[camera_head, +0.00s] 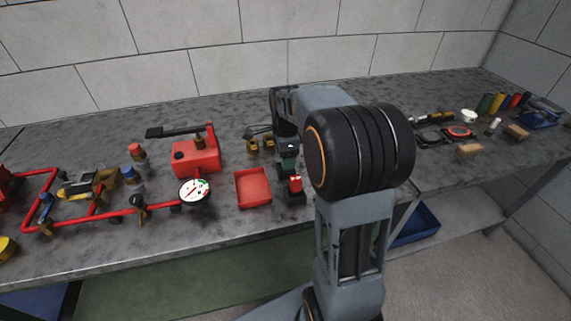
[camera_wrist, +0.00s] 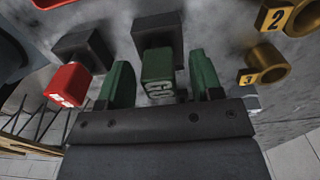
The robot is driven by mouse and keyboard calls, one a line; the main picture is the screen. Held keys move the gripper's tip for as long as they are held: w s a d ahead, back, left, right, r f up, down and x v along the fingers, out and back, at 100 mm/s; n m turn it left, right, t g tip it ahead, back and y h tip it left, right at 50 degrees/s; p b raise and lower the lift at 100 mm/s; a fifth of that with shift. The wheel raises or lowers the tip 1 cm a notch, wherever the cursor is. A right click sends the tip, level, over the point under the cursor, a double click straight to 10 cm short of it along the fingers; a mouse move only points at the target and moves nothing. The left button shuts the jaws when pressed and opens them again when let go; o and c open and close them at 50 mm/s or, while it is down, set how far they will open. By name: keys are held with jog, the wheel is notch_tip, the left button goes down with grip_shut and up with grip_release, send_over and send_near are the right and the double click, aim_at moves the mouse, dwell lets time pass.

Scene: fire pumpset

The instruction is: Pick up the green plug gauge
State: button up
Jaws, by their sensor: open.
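The green plug gauge (camera_wrist: 158,73), a green block lettered "GO" on a dark base (camera_wrist: 158,34), is in the middle of the wrist view. My gripper (camera_wrist: 160,64) is open, with one green finger on each side of the gauge and gaps visible between them. In the head view my gripper (camera_head: 288,149) points down at the bench, and the green gauge cannot be told apart from it there. A red plug gauge (camera_wrist: 68,86) on its own dark base stands to the left of the green one. It also shows in the head view (camera_head: 295,183).
Brass rings numbered 2 (camera_wrist: 272,17) and 3 (camera_wrist: 264,66) are close on the right in the wrist view. On the bench (camera_head: 232,217), a red tray (camera_head: 253,188), a white dial gauge (camera_head: 194,190) and a red pump box (camera_head: 196,156) are left of my arm.

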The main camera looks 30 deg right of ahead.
jog(key=shift+f, duration=0.65)
jog(key=c, duration=1.1)
grip_shut()
jog(key=shift+r, duration=0.1)
